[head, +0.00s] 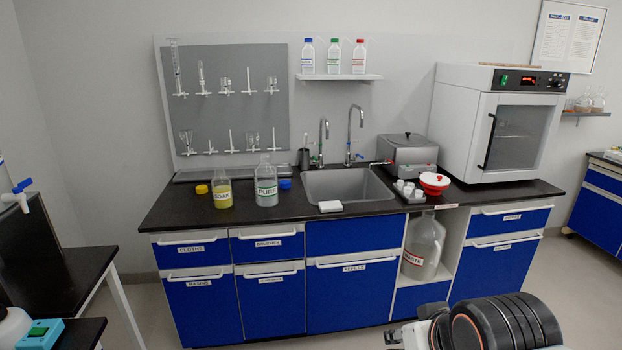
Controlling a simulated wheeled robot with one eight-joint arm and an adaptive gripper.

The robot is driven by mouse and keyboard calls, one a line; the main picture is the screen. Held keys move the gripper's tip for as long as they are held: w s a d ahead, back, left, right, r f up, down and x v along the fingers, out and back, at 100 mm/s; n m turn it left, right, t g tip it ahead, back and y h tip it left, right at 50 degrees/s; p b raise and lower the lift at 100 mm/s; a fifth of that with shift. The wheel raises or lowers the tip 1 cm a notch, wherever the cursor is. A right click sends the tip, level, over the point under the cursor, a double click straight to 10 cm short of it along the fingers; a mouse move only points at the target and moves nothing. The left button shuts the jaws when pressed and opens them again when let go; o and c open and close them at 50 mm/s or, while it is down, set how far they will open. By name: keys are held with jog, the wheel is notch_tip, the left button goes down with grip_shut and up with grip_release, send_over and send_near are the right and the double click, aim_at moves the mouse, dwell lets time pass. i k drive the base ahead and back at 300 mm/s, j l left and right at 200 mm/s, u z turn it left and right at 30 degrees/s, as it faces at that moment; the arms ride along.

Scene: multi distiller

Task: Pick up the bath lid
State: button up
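A grey metal box that looks like the bath (414,157) stands on the black counter to the right of the sink. Its flat grey lid (400,140) lies on top, with a small dark knob at its middle. Part of my arm shows at the bottom right, well in front of the counter and far from the bath.
A white oven (466,125) stands close right of the bath. A tray with white cups (406,189) and a red-and-white container (434,182) sit in front. The sink (348,187) with tall taps is left. SOAP (222,190) and PURE (266,186) bottles stand further left.

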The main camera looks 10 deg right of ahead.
aim_at(407, 139)
jog(key=i+l+z, duration=0.1)
jog(key=i+z, duration=0.3)
jog(key=i+j+z, duration=0.1)
jog(key=i+z, duration=0.35)
jog(key=i, duration=0.15)
jog(key=i+j+z, duration=0.2)
jog(key=i+z, duration=0.7)
jog(key=i, duration=0.5)
